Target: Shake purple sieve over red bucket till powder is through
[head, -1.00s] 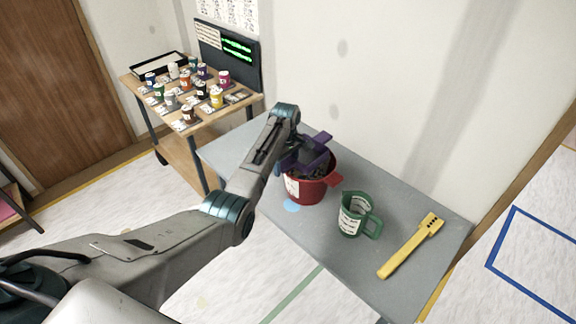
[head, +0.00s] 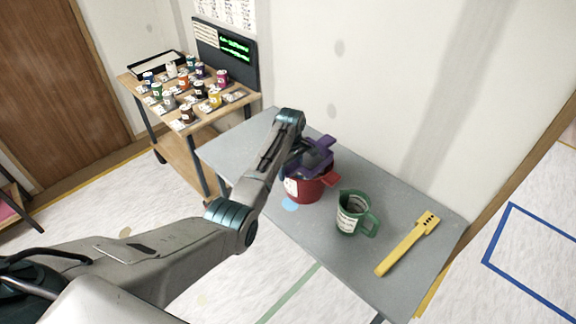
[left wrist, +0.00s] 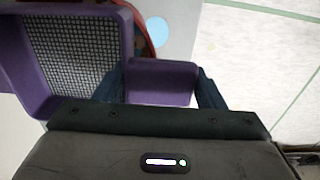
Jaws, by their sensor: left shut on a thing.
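The purple sieve (head: 318,157) is over the red bucket (head: 303,188) on the grey table. My left gripper (head: 297,149) is shut on the sieve's handle; in the left wrist view the gripper (left wrist: 160,88) has the purple handle (left wrist: 160,82) between its fingers. The sieve's mesh (left wrist: 75,50) shows at the left of the wrist view, with no clear heap of powder on the visible part. A bit of the red bucket's rim (left wrist: 146,35) shows beside it. The inside of the bucket is mostly hidden by the sieve. My right gripper is not in view.
A green jug (head: 352,214) and a yellow tool (head: 408,245) stand and lie on the grey table (head: 300,240) right of the bucket. A wooden cart (head: 188,142) with several small cups stands at the back left. A wall borders the table behind.

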